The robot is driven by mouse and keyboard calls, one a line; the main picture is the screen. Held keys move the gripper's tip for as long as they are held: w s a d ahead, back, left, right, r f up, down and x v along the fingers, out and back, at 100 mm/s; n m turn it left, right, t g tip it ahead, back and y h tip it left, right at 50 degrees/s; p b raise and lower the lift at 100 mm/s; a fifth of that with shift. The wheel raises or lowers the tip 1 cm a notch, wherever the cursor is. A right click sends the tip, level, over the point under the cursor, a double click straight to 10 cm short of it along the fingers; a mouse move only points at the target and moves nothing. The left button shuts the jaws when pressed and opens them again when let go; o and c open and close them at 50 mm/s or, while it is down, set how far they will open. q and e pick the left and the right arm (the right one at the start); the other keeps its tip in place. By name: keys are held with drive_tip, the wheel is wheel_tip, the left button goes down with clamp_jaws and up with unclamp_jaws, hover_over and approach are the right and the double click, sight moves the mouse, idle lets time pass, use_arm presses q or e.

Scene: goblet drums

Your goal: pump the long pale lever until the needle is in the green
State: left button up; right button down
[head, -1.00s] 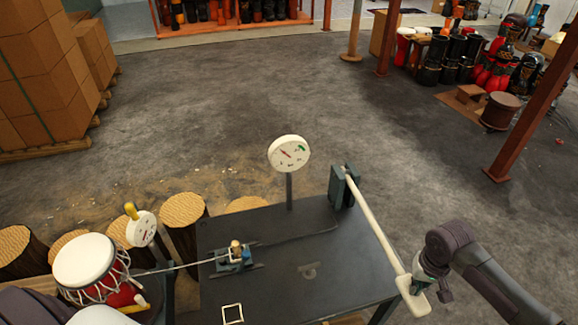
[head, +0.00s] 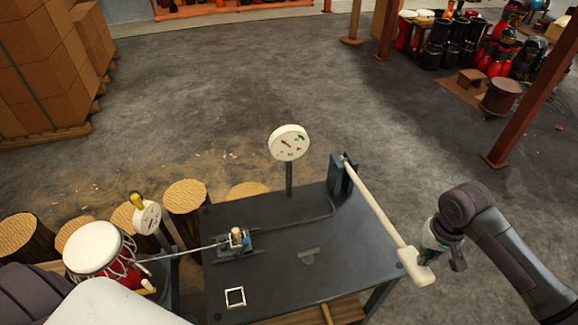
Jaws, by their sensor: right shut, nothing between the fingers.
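The long pale lever (head: 378,214) runs from a dark green pivot bracket (head: 337,174) at the table's back right corner out past its right edge. It ends in a broad pale paddle (head: 415,268). A round white gauge (head: 289,143) stands on a post behind the table. Its red needle lies left of the small green band at the upper right of the dial. My right gripper (head: 436,262) is at the paddle's right side, fingers shut with nothing held. Whether it touches the paddle is hard to tell. My left gripper is not in view.
The dark table (head: 290,265) bears a small clamp device (head: 236,241) and a pale square frame (head: 235,297). Floor right of the lever is open.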

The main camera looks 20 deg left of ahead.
drive_tip(key=shift+f, duration=0.1)
idle(0.3)
wheel_tip(320, 180, down, 19)
drive_tip(key=b, duration=0.9)
wheel_tip(320, 180, up, 9)
drive_tip(key=p, duration=0.9)
drive_tip(key=shift+w+a, duration=0.1)
drive_tip(key=shift+a, duration=0.05)
drive_tip(key=r, duration=1)
drive_tip(key=shift+s+d, duration=0.25)
